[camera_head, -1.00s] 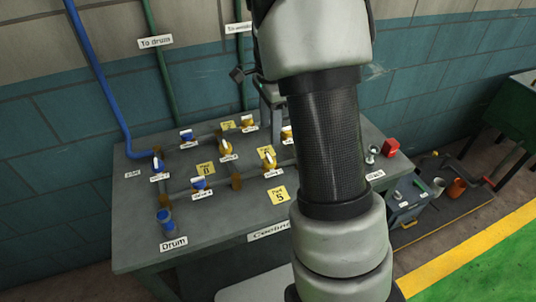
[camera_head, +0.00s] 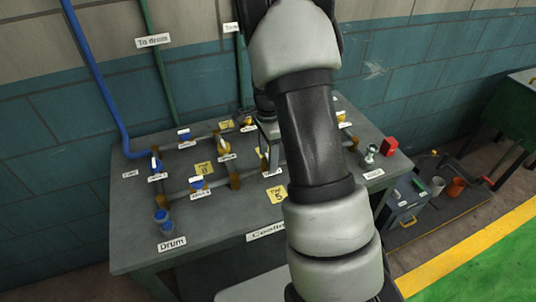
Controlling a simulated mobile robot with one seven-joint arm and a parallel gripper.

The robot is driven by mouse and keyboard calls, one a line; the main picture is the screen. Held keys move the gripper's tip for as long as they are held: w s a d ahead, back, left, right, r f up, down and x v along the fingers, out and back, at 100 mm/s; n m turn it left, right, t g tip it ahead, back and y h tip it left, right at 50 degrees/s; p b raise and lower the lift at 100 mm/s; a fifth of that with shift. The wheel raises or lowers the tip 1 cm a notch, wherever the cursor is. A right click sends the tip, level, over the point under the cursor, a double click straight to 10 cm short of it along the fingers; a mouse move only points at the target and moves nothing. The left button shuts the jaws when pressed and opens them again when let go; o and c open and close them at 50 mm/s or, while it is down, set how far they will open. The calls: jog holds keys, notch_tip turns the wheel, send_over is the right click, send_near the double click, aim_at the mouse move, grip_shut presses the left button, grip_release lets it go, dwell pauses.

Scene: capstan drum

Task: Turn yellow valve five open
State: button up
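Several yellow valves with white labels sit on the pipework of the grey bench: one at the back (camera_head: 245,122), one in the middle (camera_head: 224,148), one partly hidden beside my arm (camera_head: 263,156), and one right of my arm (camera_head: 342,118). Their labels are too small to read, so I cannot tell which is valve five. A yellow note (camera_head: 277,194) reading "Pad 5" lies near the front of the bench. My gripper (camera_head: 268,132) is low over the bench, near the partly hidden yellow valve. My arm covers much of it; its fingers and any contact cannot be made out.
Blue valves (camera_head: 155,166) stand on the left pipes. A "Drum" sign (camera_head: 172,244) is at the bench's front left. A red box (camera_head: 390,145) sits at the right edge.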

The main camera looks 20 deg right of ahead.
jog(key=c, duration=1)
jog(key=shift+o, duration=0.2)
jog(key=shift+n, duration=0.3)
jog(key=n+b, duration=0.1)
jog(key=n, duration=0.2)
jog(key=shift+n, duration=0.3)
jog(key=n+b, duration=0.1)
jog(key=n, duration=0.3)
jog(key=shift+n, duration=0.3)
jog(key=n, duration=0.4)
jog(key=shift+r+n+b, duration=0.1)
jog(key=shift+n+b, duration=0.2)
jog(key=shift+n, duration=2.2)
